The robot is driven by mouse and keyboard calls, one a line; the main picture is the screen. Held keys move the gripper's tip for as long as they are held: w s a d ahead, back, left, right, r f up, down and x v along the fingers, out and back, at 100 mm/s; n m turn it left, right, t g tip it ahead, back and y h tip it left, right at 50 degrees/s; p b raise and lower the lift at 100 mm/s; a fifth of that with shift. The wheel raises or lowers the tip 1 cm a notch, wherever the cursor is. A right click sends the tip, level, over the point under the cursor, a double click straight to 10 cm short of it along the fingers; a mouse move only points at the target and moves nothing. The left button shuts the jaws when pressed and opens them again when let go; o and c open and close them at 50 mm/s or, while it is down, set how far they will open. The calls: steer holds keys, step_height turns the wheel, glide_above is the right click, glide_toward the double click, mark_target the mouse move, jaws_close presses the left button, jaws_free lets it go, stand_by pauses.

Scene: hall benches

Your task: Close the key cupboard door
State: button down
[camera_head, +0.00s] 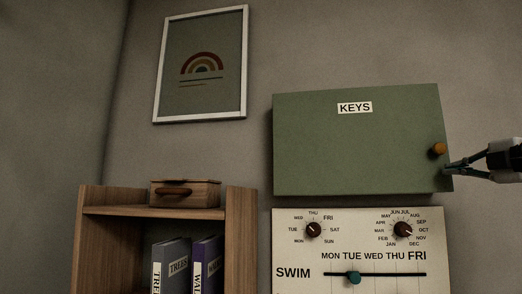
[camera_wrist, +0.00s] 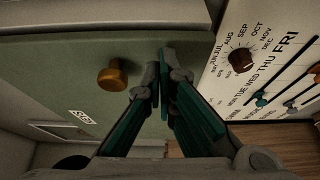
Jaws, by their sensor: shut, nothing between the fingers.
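The key cupboard's green door (camera_head: 350,145) hangs on the wall at the right, with a white KEYS label (camera_head: 354,107) and an orange-brown knob (camera_head: 439,149) near its right edge. The door looks flush or nearly flush with the cupboard; I cannot tell whether a small gap is left. My gripper (camera_head: 449,170) is shut and empty at the door's right edge, just below the knob. The wrist view shows the knob (camera_wrist: 112,76) on the green door face (camera_wrist: 60,75), beside my shut fingers (camera_wrist: 161,60). Whether the fingertips touch the door is unclear.
A calendar board (camera_head: 360,247) with dials and a teal slider (camera_head: 353,277) is mounted right below the cupboard. A wooden shelf (camera_head: 240,235) with binders and a small wooden box (camera_head: 186,193) stands at the left. A framed picture (camera_head: 202,64) hangs above it.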

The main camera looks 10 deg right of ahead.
steer(key=shift+w+d+r+b, duration=0.15)
steer(key=shift+w+d, duration=0.15)
steer(key=shift+w, duration=0.25)
steer(key=shift+w+d+f+b, duration=0.15)
steer(key=shift+w+d, duration=0.15)
steer(key=shift+w, duration=0.25)
steer(key=shift+r, duration=0.1)
